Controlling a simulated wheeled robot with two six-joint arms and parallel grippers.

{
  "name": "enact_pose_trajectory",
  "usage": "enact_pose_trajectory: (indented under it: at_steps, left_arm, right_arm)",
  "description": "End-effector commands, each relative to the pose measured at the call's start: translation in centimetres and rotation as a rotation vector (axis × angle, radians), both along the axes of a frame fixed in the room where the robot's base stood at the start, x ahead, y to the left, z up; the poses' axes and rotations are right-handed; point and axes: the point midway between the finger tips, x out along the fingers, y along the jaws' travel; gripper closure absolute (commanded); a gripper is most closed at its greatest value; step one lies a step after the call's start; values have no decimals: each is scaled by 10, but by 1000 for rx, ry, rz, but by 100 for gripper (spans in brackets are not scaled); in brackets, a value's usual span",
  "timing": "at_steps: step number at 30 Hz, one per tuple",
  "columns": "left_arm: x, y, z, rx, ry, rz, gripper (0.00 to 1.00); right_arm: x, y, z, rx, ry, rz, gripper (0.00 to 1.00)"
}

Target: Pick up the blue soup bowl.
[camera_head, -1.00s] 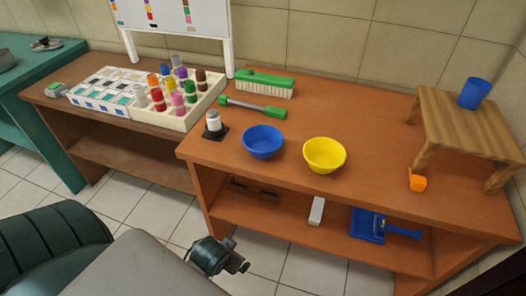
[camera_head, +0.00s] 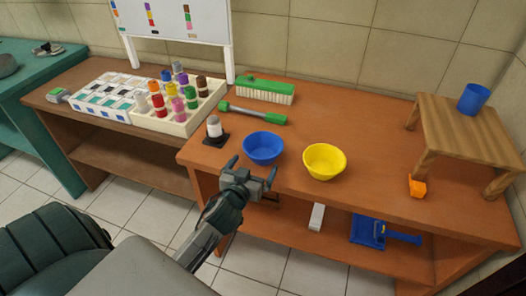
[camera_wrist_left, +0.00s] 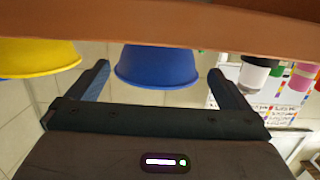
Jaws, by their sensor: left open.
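The blue soup bowl (camera_head: 263,146) stands upright on the brown table, near its front edge. In the left wrist view the blue bowl (camera_wrist_left: 157,66) appears between the two fingers and beyond them. My left gripper (camera_head: 253,165) is open and empty, just in front of the bowl at the table's front edge. Its fingers point toward the bowl; I cannot tell whether they touch it. In the left wrist view the open gripper (camera_wrist_left: 160,85) has one finger on each side of the bowl. My right gripper is not in view.
A yellow bowl (camera_head: 325,161) stands close to the right of the blue one. A white and black jar (camera_head: 215,131) stands to its left, and a green-handled tool (camera_head: 254,114) lies behind. A small wooden stand (camera_head: 468,128) with a blue cup (camera_head: 474,98) is at the right.

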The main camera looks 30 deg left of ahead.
Motion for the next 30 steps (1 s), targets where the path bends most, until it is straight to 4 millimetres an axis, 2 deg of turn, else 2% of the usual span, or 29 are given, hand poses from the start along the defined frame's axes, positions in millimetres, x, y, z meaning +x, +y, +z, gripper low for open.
enact_pose_trajectory:
  at_steps: [3, 8, 11, 18, 26, 30]
  left_arm:
    - [13, 3, -1, 0, 0, 0, 0]
    - [22, 5, -2, 0, 0, 0, 0]
    - [32, 6, -3, 0, 1, 1, 0]
    - [63, 13, -10, 0, 2, 0, 0]
    - [66, 13, -12, 0, 2, 0, 0]
    - [66, 13, -12, 0, 2, 0, 24]
  right_arm:
    - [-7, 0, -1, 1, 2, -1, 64]
    - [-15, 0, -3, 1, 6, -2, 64]
    - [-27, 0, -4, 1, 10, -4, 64]
    - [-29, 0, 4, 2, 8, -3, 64]
    - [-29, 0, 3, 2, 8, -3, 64]
    - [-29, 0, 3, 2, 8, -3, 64]
